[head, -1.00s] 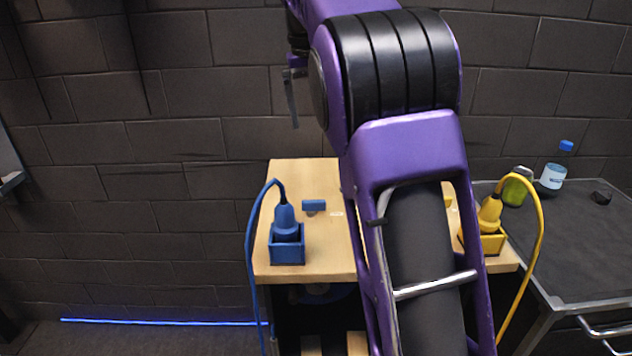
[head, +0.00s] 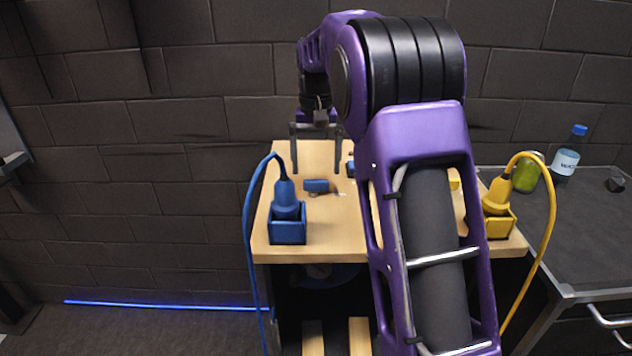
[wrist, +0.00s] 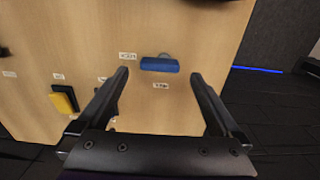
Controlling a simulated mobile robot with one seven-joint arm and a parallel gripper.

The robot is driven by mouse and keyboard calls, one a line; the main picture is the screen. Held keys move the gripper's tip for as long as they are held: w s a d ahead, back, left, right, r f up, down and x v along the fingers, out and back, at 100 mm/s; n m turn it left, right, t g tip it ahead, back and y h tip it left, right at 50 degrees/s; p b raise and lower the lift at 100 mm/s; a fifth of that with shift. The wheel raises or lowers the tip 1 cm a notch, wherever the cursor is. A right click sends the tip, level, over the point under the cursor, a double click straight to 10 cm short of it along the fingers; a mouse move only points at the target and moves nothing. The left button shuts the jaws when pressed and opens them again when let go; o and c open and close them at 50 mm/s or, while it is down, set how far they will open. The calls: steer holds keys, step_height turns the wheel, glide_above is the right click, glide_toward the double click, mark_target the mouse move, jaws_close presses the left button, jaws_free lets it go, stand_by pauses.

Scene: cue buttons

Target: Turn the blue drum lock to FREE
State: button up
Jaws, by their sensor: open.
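The blue drum lock shows as a blue bar-shaped handle (head: 316,186) on the wooden table (head: 350,241), with a grey round part partly visible behind it in the wrist view. There the handle (wrist: 159,65) lies crosswise between my fingertips. Small white labels sit at its upper left (wrist: 128,56) and just below it (wrist: 160,86); their words are too small to read. My gripper (head: 316,172) is open and empty, fingers pointing down above the table. In the wrist view my gripper (wrist: 160,74) has one finger on each side of the handle, apart from it.
A blue plug (head: 285,200) with a cable stands in a blue socket box at the table's front left. A yellow plug (head: 497,192) stands in a yellow box at the right. A yellow-and-black block (wrist: 64,99) is left of my gripper. A bottle (head: 566,160) stands on the side cart.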

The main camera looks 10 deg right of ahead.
mark_target(316, 180)
steer(key=shift+f, duration=1.95)
steer(key=c, duration=1.3)
